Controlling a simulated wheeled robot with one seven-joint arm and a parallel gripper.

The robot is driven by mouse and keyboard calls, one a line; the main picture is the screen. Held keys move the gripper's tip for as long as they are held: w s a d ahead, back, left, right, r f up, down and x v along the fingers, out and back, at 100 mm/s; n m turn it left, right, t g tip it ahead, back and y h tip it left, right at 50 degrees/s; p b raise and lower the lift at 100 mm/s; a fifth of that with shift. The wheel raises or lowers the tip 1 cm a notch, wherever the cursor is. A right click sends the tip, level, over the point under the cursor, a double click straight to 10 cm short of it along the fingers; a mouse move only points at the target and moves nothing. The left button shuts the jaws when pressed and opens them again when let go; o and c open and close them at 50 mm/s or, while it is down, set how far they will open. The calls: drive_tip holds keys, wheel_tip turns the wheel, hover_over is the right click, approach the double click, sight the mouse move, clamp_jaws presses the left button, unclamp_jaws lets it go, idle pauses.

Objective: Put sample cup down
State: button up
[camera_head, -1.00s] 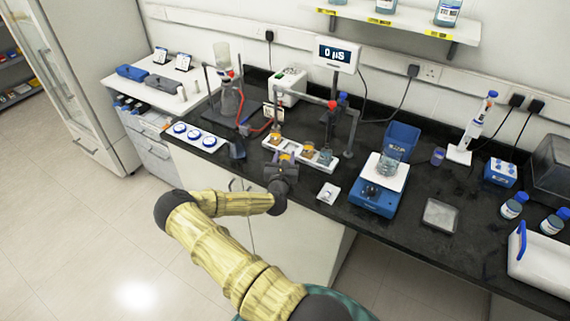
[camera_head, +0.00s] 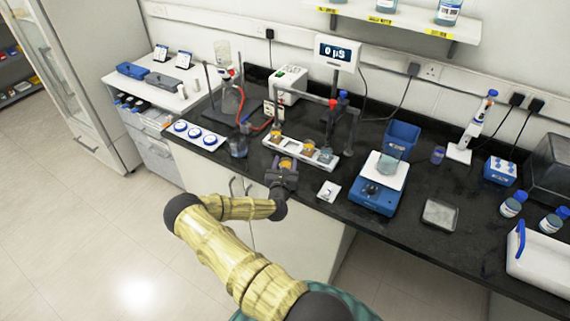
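My gripper (camera_head: 286,170) is at the bench's front edge, just in front of the white sample rack (camera_head: 266,141). A small amber sample cup (camera_head: 287,163) shows between its fingers, partly hidden by them; the fingers look closed around it. I cannot tell whether the cup touches the bench. An empty slot (camera_head: 291,144) shows between the two amber cups.
To the right are a small white pad (camera_head: 328,191) and a blue scale (camera_head: 377,197) carrying a beaker (camera_head: 391,158). A dark bottle (camera_head: 238,147) stands at the left. Bare bench lies between scale and grey tray (camera_head: 440,213).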

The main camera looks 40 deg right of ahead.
drive_tip(key=shift+o, duration=0.9)
drive_tip(key=shift+r, duration=0.15)
drive_tip(key=b+v, duration=0.3)
drive_tip(key=v, duration=0.9)
